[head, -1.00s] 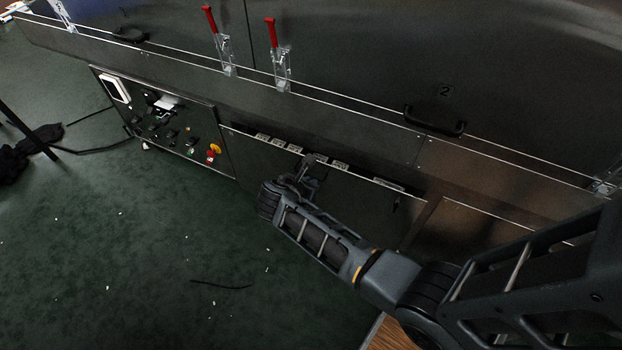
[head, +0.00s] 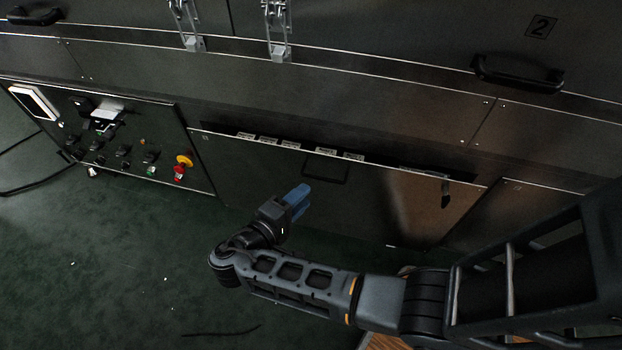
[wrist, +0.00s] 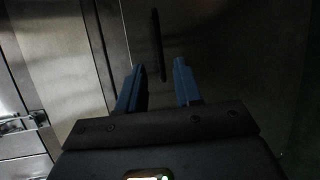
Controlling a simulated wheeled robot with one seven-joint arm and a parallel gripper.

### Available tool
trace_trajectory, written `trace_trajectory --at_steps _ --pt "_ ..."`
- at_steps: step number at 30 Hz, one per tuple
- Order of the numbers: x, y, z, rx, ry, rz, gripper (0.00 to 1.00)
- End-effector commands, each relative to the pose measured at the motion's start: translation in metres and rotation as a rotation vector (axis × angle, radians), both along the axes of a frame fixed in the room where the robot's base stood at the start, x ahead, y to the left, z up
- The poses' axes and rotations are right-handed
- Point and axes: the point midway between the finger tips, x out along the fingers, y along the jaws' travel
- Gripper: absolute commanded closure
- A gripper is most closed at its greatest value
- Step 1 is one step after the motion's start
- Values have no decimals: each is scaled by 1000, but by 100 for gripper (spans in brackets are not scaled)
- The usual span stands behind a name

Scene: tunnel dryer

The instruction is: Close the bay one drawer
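The drawer has a wide dark front panel (head: 240,165) below the machine's long ledge. A dark strip with several pale labels shows behind its bright top edge, so it appears to stand slightly out. A dark bar handle (head: 325,168) is on the panel; it also shows in the wrist view (wrist: 158,45), ahead of and between the fingertips. My gripper (head: 297,198) is in front of the panel, below and left of the handle. In the wrist view its two blue fingers (wrist: 157,80) are apart with nothing between them. I cannot tell the exact distance to the panel.
A control panel (head: 110,140) with a red and yellow knob (head: 182,166) is left of the drawer. A black part (head: 445,192) hangs at the drawer's right end. Above are metal latches (head: 277,30) and a door handle (head: 515,73). The green floor (head: 110,260) is mostly clear.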

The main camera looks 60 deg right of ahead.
Motion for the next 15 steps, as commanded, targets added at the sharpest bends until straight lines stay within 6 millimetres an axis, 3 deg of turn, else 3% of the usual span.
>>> trace_trajectory --at_steps 5,15 --pt "-3 -7 -3 -13 -36 -12 66" --pt "-5 -56 -12 -11 -34 -11 66"
